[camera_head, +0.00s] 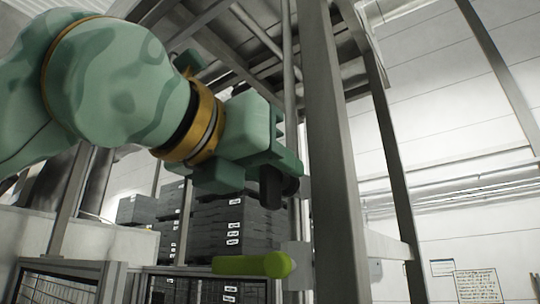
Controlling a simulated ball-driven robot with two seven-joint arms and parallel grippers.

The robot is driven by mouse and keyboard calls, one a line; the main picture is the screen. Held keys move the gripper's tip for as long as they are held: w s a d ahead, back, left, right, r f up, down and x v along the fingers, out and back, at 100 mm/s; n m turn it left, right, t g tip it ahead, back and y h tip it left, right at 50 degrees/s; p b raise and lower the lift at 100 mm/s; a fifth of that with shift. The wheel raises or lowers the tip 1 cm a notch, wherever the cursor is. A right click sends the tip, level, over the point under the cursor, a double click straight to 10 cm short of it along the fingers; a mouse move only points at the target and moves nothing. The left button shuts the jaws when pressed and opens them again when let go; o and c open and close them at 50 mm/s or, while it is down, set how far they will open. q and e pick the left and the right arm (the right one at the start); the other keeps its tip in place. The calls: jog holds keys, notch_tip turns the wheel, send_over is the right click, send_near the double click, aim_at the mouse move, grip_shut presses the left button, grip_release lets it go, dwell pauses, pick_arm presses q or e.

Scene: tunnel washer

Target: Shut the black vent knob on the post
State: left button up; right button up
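A black knob (290,186) shows on the left side of the grey post (337,170), in the middle of the head view. A dark, stubby part (270,187) hangs just left of it; I cannot tell if it belongs to the knob or to my gripper. My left gripper (277,167), green with a gold wrist band, reaches in from the left, and its end is right at the knob, overlapping it. The fingers are seen from the side, so their gap and any contact with the knob are hidden. My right gripper is out of view.
A yellow-green handle (253,265) sticks out left from a grey plate on the post, below the knob. Stacked dark crates (235,222) stand behind. A metal mesh fence (65,275) is at lower left. Notices (478,286) hang on the right wall.

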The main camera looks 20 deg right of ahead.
pick_arm(q)
grip_shut()
jog(key=shift+s+m, duration=0.1)
jog(key=shift+m, duration=0.3)
jog(key=m+b, duration=0.1)
jog(key=m, duration=0.1)
jog(key=shift+s+m+b, duration=0.1)
jog(key=shift+m+b, duration=0.25)
jog(key=shift+m, duration=0.05)
jog(key=m, duration=0.3)
jog(key=shift+s+d+m+b, duration=0.1)
jog(key=shift+m+b, duration=0.2)
jog(key=shift+b, duration=0.1)
jog(key=m, duration=0.7)
jog(key=f+m, duration=0.1)
jog(key=m, duration=0.2)
jog(key=shift+s+d+m, duration=0.15)
jog(key=shift+m, duration=0.25)
